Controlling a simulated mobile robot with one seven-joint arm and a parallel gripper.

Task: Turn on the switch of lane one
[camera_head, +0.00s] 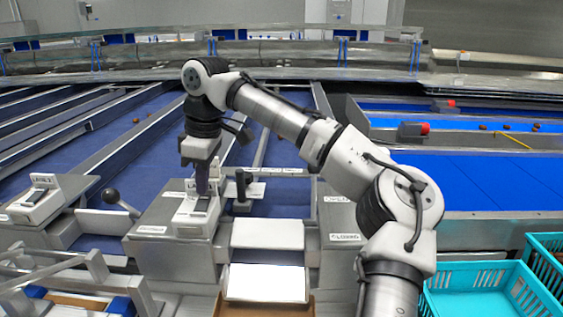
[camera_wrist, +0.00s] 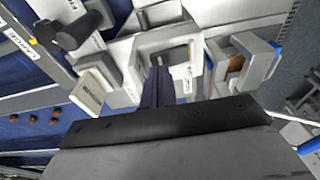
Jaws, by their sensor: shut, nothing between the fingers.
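A pale switch box (camera_head: 191,227) stands on a grey cabinet in the head view, with a dark rocker set in its sloping top. Its label is partly covered by my gripper, so I cannot read the lane number. My gripper (camera_head: 202,192) points straight down, shut and empty, with its tips at the rocker. In the wrist view my gripper (camera_wrist: 159,72) reaches into the framed recess of the switch box (camera_wrist: 139,52). I cannot tell whether the tips touch the rocker or which way it is tilted. A similar labelled switch box (camera_head: 38,203) stands further left.
Blue conveyor lanes (camera_head: 140,133) run behind. Turquoise crates (camera_head: 480,302) are at the lower right.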

